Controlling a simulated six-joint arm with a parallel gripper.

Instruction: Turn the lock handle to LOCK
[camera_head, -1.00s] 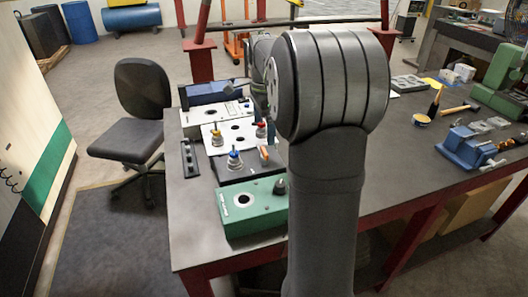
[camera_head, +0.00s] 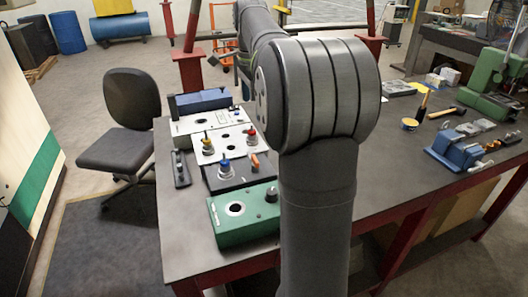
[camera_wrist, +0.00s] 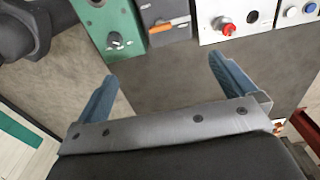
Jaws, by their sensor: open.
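An orange lever handle (camera_head: 255,161) sits on a dark grey box (camera_head: 222,186) on the bench. It looks like the lock handle, but I cannot read any label. In the wrist view the handle (camera_wrist: 168,25) lies nearly sideways across the dark grey box (camera_wrist: 156,8) at the top. My gripper (camera_wrist: 165,85) is open, its two blue fingers wide apart with nothing between them. It is apart from the handle, which lies beyond the fingertips in that view. In the head view my gripper is hidden by my arm.
A green box (camera_head: 232,226) with a black knob (camera_head: 272,195) stands beside the grey one. A white box with a red button (camera_wrist: 228,28) is on its other side. A blue vise (camera_head: 455,148) and a hammer (camera_head: 442,112) lie to the right. Bare bench shows between.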

